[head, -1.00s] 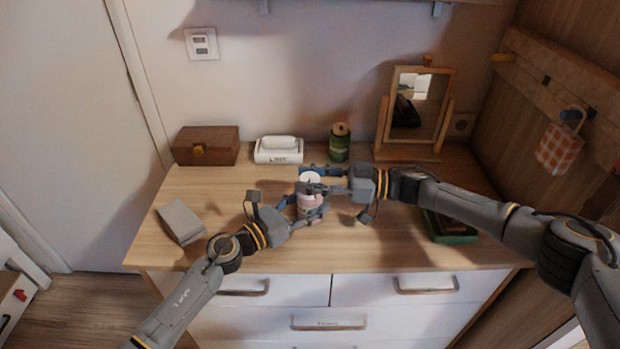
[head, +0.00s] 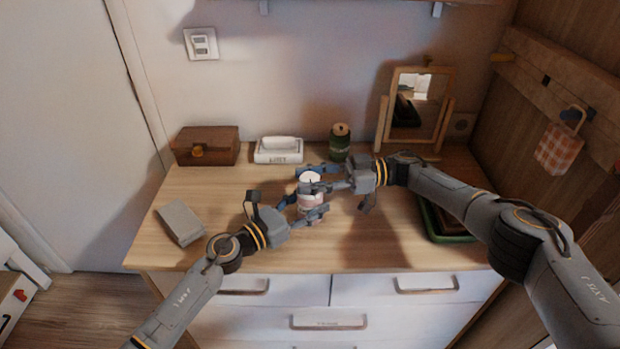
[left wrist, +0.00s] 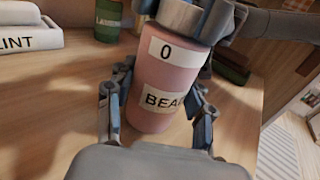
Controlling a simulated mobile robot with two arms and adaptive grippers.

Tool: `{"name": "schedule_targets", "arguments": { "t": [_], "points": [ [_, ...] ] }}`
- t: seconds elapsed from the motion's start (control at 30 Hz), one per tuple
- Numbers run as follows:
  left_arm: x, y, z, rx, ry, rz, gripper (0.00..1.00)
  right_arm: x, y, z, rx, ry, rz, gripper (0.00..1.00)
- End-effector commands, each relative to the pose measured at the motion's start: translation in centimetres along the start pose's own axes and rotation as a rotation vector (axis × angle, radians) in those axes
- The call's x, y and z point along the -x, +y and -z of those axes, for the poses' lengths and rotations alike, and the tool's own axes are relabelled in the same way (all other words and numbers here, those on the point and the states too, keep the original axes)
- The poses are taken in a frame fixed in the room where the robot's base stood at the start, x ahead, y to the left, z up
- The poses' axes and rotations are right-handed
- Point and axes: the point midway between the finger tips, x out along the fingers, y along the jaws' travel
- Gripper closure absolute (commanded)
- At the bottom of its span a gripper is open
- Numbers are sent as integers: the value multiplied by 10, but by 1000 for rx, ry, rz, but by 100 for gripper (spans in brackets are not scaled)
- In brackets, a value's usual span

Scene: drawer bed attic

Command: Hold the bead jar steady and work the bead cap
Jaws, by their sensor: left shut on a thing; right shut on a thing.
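The bead jar (head: 311,200) is pink and stands upright near the middle of the dresser top. In the left wrist view the jar (left wrist: 168,82) shows labels reading "0" and "BEA", the rest hidden by a finger. My left gripper (head: 306,211) is shut on the jar's lower body, with a finger on each side. The bead cap (head: 310,177) is pale on top and sits on the jar, with a grey rim in the left wrist view (left wrist: 181,16). My right gripper (head: 313,183) is shut on the cap from the right, hiding part of it.
Behind are a wooden box (head: 207,146), a white lint container (head: 278,156), a green tin (head: 339,146) and a mirror (head: 415,105). A grey block (head: 180,222) lies left. A green tray (head: 432,222) lies right, partly under my right arm.

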Motion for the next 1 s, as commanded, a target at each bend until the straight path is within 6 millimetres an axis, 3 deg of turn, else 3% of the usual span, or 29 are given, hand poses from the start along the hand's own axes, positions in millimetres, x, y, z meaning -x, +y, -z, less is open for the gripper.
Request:
{"name": "schedule_targets", "arguments": {
  "t": [0.07, 0.1, 0.2, 0.57, 1.0],
  "points": [
    [-1, -2, 0, -2, 0, 6, 84, 0, 0, -1, -1, -1, -2, 95],
    [-1, -2, 0, -3, 0, 6, 84, 0, 0, -1, -1, -1, -2, 59],
    [-1, -2, 0, -2, 0, 5, 84, 0, 0, -1, -1, -1, -2, 39],
    [0, 0, 0, -1, 0, 0, 84, 4, 0, 0, -1, 0, -2, 38],
    [0, 0, 0, -1, 0, 0, 84, 67, 1, -1, -2, -1, -3, 38]
  ]
}}
